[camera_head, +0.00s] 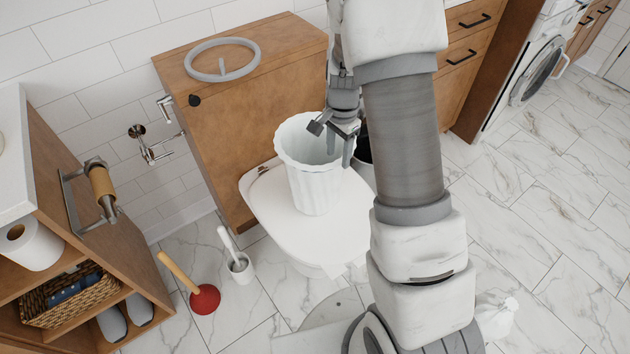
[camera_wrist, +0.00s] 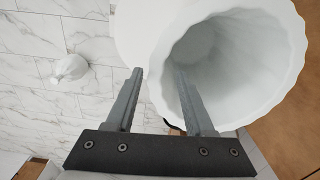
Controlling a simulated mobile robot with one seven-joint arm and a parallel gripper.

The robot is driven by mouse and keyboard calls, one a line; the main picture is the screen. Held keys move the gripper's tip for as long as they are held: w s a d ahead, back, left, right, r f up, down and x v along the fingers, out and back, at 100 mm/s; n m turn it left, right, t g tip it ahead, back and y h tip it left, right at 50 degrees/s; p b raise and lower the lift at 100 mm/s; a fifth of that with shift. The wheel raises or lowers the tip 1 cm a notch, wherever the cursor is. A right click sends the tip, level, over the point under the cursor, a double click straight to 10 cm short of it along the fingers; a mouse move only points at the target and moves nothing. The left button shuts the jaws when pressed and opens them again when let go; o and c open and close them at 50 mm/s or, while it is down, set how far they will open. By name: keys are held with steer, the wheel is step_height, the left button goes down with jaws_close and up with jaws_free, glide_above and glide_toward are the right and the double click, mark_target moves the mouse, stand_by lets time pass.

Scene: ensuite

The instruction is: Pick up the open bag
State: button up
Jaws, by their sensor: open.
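The open bag (camera_head: 313,180) is white, ribbed and wavy-rimmed, and stands upright on the closed white toilet lid (camera_head: 262,205). Its mouth faces up. In the wrist view the open bag (camera_wrist: 285,50) fills the upper right, and I see into its empty-looking inside. My gripper (camera_head: 332,142) is open at the bag's right rim. In the wrist view my gripper (camera_wrist: 158,75) has its right finger over the bag's mouth and its left finger outside the wall. I cannot tell whether either finger touches the bag.
A wooden cabinet (camera_head: 240,110) with a grey ring (camera_head: 222,60) on top stands behind the toilet. A dark bin (camera_head: 363,150) is partly hidden behind my arm. A plunger (camera_head: 204,298) and toilet brush (camera_head: 238,262) stand left. A tied white bag (camera_wrist: 70,68) lies on the floor.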

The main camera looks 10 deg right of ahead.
mark_target(339, 160)
steer(key=f+b, duration=0.1)
steer(key=f, duration=0.3)
steer(key=shift+d+f, duration=0.2)
jaws_close()
stand_by(1.2)
